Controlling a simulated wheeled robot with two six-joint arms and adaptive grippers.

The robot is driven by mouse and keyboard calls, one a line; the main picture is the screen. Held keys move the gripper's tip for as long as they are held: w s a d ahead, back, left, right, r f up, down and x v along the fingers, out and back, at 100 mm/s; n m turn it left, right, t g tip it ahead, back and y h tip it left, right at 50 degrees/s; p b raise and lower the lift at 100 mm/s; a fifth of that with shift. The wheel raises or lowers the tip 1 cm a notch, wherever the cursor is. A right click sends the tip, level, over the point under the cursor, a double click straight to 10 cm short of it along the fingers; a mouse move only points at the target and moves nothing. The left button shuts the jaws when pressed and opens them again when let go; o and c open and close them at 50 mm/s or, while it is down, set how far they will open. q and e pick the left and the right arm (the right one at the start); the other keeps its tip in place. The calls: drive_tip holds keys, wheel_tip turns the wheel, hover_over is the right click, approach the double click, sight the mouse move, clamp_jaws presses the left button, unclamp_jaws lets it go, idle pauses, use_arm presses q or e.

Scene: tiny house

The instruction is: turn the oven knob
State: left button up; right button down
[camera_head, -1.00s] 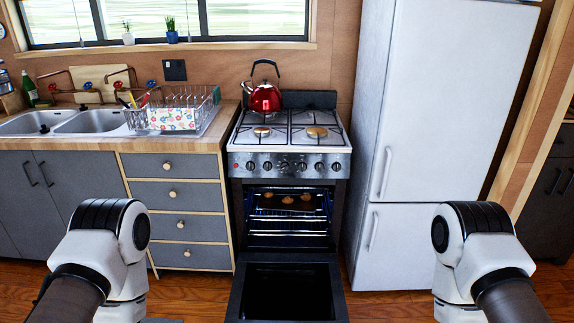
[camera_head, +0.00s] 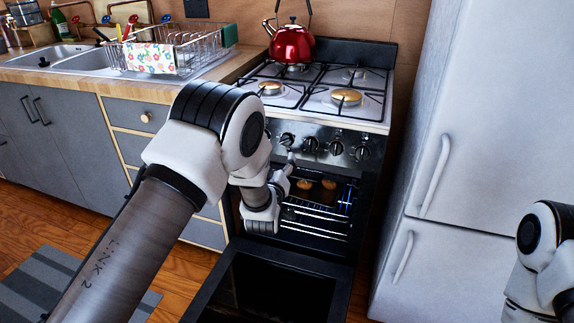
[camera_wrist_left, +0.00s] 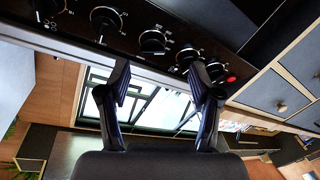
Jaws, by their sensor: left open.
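The oven (camera_head: 386,100) stands between the counter and the fridge, with a row of black knobs on its front panel. One oven knob (camera_head: 287,140) is just above my left gripper (camera_head: 289,160). In the left wrist view, my left gripper (camera_wrist_left: 161,72) is open and empty, its fingers spread below the panel. An oven knob (camera_wrist_left: 153,40) lies just beyond the gap between the fingertips, and another knob (camera_wrist_left: 188,58) is near the right finger. I see no clear contact with a knob. My right gripper is out of view; only part of that arm shows.
The oven door (camera_head: 270,286) hangs open below my left arm. Inside, round food items (camera_head: 328,184) sit above wire racks (camera_head: 315,213). A red kettle (camera_head: 292,44) stands on the stove. The white fridge (camera_head: 470,130) is at the right, drawers (camera_head: 130,150) at the left.

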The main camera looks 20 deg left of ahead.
sight(285, 142)
use_arm(q)
drive_tip(key=shift+t, duration=0.3)
drive_tip(key=w, duration=0.2)
drive_tip(key=w+r, duration=0.1)
drive_tip(key=w, duration=0.2)
drive_tip(key=w+a, duration=0.1)
drive_tip(key=w, duration=0.2)
drive_tip(key=shift+w+r, duration=0.25)
drive_tip(key=c, duration=1.1)
